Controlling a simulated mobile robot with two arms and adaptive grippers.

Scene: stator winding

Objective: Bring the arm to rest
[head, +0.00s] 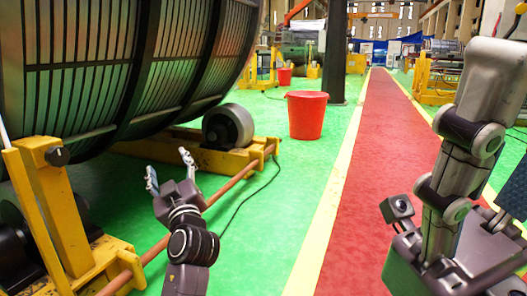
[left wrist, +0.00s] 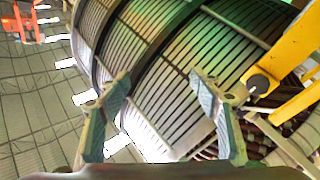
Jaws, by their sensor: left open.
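My left gripper (head: 168,164) is in the lower left of the head view, pointing up and away, with its two fingers spread apart. In the left wrist view the same gripper (left wrist: 158,82) shows both fingers apart with nothing between them. The large ribbed stator drum (head: 130,55) stands beyond it, and no contact with it shows. My right arm (head: 455,165) is bent at the right side of the head view. I cannot make out its gripper's fingers there.
A yellow stand (head: 48,205) and a roller (head: 228,126) are under the drum. A brown pipe (head: 225,186) runs along the floor near my left gripper. A red bucket (head: 307,116) stands on the green floor. The red walkway (head: 375,170) is clear ahead.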

